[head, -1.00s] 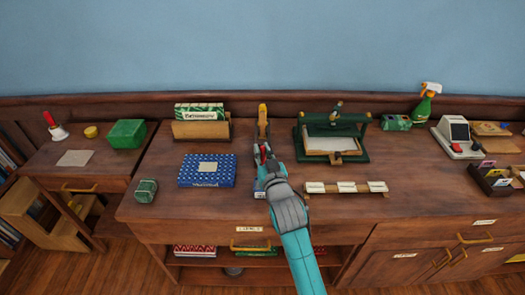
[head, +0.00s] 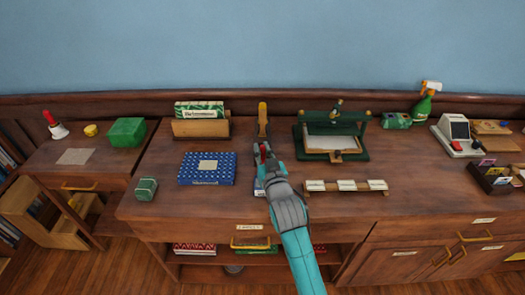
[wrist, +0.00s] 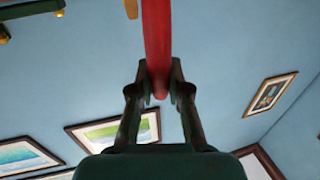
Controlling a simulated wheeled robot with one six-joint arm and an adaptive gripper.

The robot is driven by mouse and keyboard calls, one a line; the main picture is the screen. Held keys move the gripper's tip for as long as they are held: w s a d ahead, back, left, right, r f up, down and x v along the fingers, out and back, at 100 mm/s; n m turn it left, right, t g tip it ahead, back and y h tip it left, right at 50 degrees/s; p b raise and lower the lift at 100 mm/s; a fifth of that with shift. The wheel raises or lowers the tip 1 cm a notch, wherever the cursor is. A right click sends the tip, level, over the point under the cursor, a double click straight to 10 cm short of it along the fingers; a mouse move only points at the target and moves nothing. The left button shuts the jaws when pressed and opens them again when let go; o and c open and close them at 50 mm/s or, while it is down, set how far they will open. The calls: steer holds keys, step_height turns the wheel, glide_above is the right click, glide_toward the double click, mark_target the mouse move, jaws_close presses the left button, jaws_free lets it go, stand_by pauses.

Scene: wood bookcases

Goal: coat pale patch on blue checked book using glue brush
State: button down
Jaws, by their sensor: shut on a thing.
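The blue checked book (head: 190,177) lies flat on the wooden counter, left of my gripper, with a pale patch (head: 208,166) on its cover. My gripper (head: 264,157) is above the counter, right of the book and apart from it. It is shut on a red handle, seen upright between the fingers in the wrist view (wrist: 157,45); I take this as the glue brush. The brush's bristle end cannot be made out. A small blue and white thing (head: 259,188) shows partly behind my gripper.
A wooden rack (head: 201,128) with a green box stands behind the book. A dark green press (head: 332,143) stands to the right, with a low rail of white cards (head: 346,186) in front. A small green box (head: 147,189) sits left of the book.

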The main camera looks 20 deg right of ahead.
steer(key=shift+r, duration=3.45)
